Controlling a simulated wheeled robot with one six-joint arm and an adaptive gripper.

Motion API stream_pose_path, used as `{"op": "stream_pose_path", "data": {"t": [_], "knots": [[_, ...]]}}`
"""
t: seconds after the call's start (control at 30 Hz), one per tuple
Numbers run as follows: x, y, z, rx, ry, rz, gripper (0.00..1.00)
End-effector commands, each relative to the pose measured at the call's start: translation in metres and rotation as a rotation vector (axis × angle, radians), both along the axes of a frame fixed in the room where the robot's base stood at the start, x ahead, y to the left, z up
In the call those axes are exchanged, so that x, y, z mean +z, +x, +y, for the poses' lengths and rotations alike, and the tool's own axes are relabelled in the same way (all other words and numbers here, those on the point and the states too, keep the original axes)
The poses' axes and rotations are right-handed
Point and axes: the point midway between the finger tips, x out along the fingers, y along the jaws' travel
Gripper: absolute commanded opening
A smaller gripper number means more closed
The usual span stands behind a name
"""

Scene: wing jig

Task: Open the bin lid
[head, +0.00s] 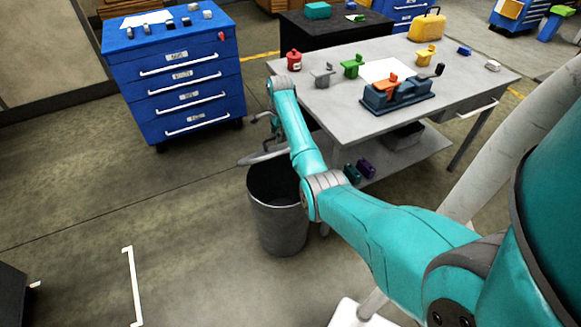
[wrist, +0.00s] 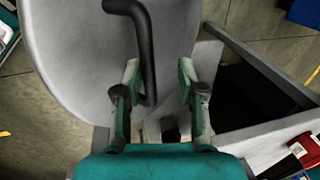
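The grey round bin (head: 280,228) stands on the floor left of the workbench, and its dark inside shows. Its pale grey lid (head: 254,158) is raised off the opening, seen nearly edge-on at the bin's far side; in the wrist view the lid (wrist: 75,62) fills the upper left. The lid's black bent handle (wrist: 146,45) reaches down between my fingers. My gripper (wrist: 158,72) is open around the handle's lower end, with a gap to the right finger. In the head view my gripper (head: 270,128) is small, beyond the bin and partly hidden by my arm.
A blue drawer cabinet (head: 178,85) stands behind left.

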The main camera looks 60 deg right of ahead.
Motion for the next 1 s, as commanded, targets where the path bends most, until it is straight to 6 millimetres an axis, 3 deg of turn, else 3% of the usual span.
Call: {"op": "stream_pose_path", "data": {"t": [0.6, 1.0], "knots": [[-0.065, -0.062, 0.036, 0.000, 0.001, 0.002, 0.39], [-0.080, -0.077, 0.041, 0.000, 0.001, 0.001, 0.39]]}}
